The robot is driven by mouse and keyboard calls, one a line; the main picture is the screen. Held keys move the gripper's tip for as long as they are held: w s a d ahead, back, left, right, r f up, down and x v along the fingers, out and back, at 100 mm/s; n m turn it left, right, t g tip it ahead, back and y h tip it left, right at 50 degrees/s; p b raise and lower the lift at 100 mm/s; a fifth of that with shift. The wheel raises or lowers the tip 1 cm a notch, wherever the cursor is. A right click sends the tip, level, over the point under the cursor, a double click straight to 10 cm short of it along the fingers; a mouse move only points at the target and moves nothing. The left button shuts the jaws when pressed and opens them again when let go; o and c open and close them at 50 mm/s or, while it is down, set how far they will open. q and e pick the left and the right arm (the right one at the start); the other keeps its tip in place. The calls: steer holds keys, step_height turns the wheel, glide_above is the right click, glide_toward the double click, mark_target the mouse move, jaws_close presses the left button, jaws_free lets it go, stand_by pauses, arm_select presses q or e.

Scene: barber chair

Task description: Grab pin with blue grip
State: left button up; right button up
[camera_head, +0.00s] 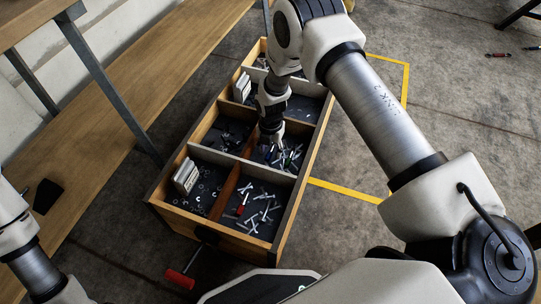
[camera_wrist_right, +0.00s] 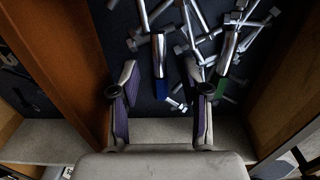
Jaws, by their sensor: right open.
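A pin with a blue grip (camera_wrist_right: 159,84) lies in the right wrist view, its metal shaft pointing up the picture. My right gripper (camera_wrist_right: 165,92) is open, with one finger on each side of the blue grip. The fingers look apart from it; how high they are above it is hard to tell. A pin with a green grip (camera_wrist_right: 222,88) lies just right of the right finger. In the head view my right gripper (camera_head: 272,137) reaches down into a middle compartment of the wooden box (camera_head: 293,226).
Wooden dividers and walls stand close around the gripper. Other metal pins lie around the blue one. The near right compartment holds bolts (camera_head: 262,211) and a red grip (camera_head: 240,210). A red handle (camera_head: 180,279) shows at the box's near side. A wooden bench (camera_head: 110,150) runs along the left.

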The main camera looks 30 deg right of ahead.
steer(key=shift+r, duration=0.2)
steer(key=shift+c, duration=0.9)
jaws_close()
